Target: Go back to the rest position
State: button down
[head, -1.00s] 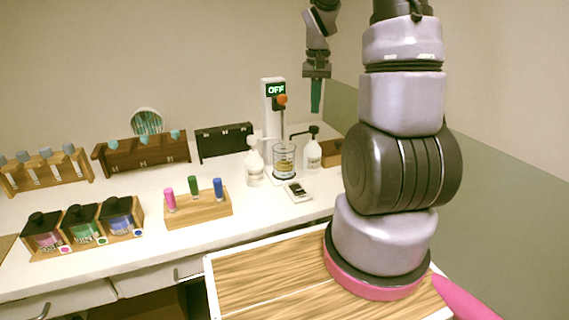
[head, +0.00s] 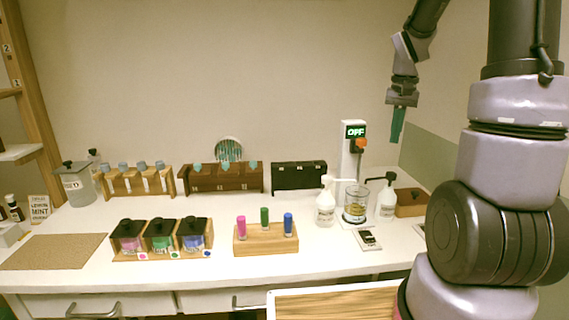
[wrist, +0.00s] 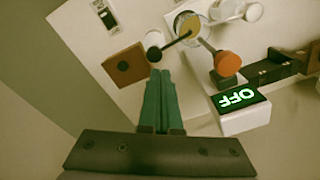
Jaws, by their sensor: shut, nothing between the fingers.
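My gripper (head: 398,125) hangs from my raised arm at the upper right of the head view, above the right part of the white table. Its teal fingers (wrist: 161,100) are pressed together and empty in the wrist view. They point down toward the table and are clear of everything on it. In the wrist view a brown wooden block (wrist: 127,66) and a black pump top (wrist: 154,40) lie beyond the fingertips.
Below my gripper stand white pump bottles (head: 325,205), a glass beaker (head: 355,206) and a post with an OFF display (head: 352,150). Wooden racks (head: 138,182), colored bottles in a stand (head: 265,238) and lidded jars (head: 161,237) fill the table. Air above is free.

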jog(key=s+a+r+t+y, duration=0.1)
jog(key=s+a+r+t, duration=0.2)
jog(key=s+a+r, duration=0.3)
jog(key=s+a+r+n+t+y, duration=0.1)
jog(key=s+a+r+t, duration=0.2)
jog(key=s, duration=0.9)
jog(key=a+r, duration=0.3)
jog(key=r, duration=0.1)
jog(key=shift+s+r+t, duration=0.3)
jog(key=shift+r, duration=0.05)
